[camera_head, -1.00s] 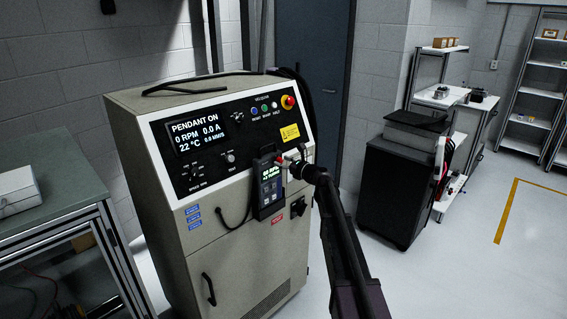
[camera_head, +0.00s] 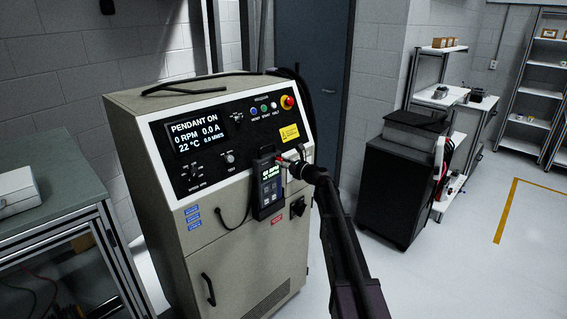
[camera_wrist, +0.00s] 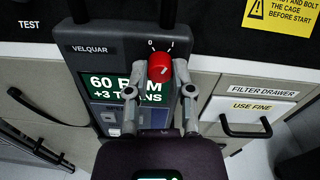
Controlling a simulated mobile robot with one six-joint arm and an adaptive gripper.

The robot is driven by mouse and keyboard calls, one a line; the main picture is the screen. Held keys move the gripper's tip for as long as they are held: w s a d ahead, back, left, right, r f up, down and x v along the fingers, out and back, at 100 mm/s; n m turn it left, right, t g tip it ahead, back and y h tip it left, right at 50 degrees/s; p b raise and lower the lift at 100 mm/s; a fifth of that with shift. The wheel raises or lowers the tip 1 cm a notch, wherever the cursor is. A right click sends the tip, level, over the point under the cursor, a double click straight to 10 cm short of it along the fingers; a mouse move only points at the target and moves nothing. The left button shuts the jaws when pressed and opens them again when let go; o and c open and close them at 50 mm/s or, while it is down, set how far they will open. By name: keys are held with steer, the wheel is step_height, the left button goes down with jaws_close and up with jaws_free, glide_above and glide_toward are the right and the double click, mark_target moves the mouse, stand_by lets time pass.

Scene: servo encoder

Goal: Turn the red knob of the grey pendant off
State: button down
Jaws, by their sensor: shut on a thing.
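The grey pendant (camera_head: 268,187) hangs upright on the front of the beige cabinet. In the wrist view the pendant (camera_wrist: 93,50) has a green screen reading 60 RPM and +3 TURNS. Its red knob (camera_wrist: 159,66) sits at the top right, between a 0 mark and an I mark, with a short pale line on its face. My gripper (camera_wrist: 159,88) is shut on the red knob, one finger at each side.
The cabinet's display (camera_head: 198,135) reads PENDANT ON, 0 RPM, 0.0 A. A red emergency button (camera_head: 288,102) sits at the panel's upper right. A drawer handle (camera_wrist: 254,124) lies right of the pendant. A green-topped bench (camera_head: 60,190) stands left, a black cabinet (camera_head: 400,185) right.

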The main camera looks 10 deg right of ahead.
steer(key=n, duration=1.1)
steer(key=shift+p, duration=0.3)
stand_by(0.3)
steer(key=shift+c, duration=2.4)
jaws_free()
steer(key=shift+a, duration=0.1)
